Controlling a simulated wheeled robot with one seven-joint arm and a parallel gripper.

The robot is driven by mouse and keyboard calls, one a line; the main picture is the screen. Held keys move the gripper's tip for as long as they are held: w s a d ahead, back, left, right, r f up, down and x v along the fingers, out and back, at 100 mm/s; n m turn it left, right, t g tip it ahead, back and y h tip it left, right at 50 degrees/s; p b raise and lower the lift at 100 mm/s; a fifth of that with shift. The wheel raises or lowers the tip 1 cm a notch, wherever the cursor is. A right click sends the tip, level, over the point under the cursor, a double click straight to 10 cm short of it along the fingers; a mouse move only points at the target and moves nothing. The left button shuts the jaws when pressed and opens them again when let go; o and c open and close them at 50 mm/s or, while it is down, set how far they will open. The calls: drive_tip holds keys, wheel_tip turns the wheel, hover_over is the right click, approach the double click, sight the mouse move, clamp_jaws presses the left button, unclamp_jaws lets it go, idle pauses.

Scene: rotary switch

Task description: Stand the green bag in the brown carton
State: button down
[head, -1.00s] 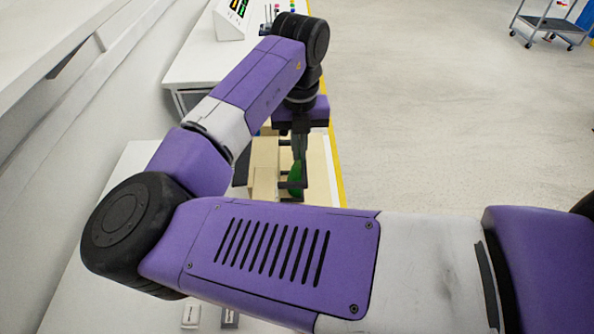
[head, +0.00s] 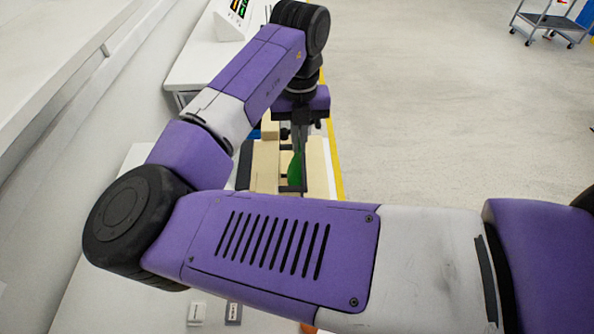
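The green bag (head: 294,168) shows as a small green patch beside the dark fingers of my gripper (head: 292,178). The fingers point down and partly cover it. I cannot tell whether they are closed on the bag or only beside it. A light tan box-like thing (head: 266,165), perhaps the brown carton, lies around and behind the bag in the picture. My arm hides its near part, and I cannot tell whether the bag is inside it or above it.
A white bench (head: 200,65) with a display panel (head: 233,18) stands farther back. Two small blocks, one white (head: 197,312) and one grey (head: 233,313), lie on the near white surface. A cart (head: 545,22) stands far right on open floor.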

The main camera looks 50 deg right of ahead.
drive_tip(key=shift+r+p, duration=3.05)
drive_tip(key=shift+r, duration=1.15)
drive_tip(key=shift+f, duration=0.1)
